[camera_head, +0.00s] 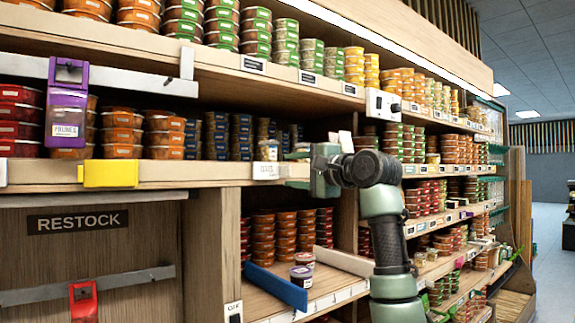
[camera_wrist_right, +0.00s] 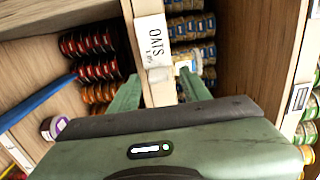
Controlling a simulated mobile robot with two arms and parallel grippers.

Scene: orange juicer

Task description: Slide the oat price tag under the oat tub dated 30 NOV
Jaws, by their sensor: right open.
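The oat price tag (camera_head: 265,171) is a white card on the front edge of the middle shelf. I cannot read any date. My right gripper (camera_head: 291,169) is open and empty, its fingertips (camera_wrist_right: 157,77) on either side of the shelf edge, close to the tag. My left gripper is out of view.
A yellow clip (camera_head: 110,174) and a purple holder (camera_head: 66,115) sit on the shelf front to the left. Stacked dark tubs (camera_head: 240,137) stand behind the pale tub. Below are a blue divider (camera_head: 275,287) and a loose purple-lidded tub (camera_head: 301,276).

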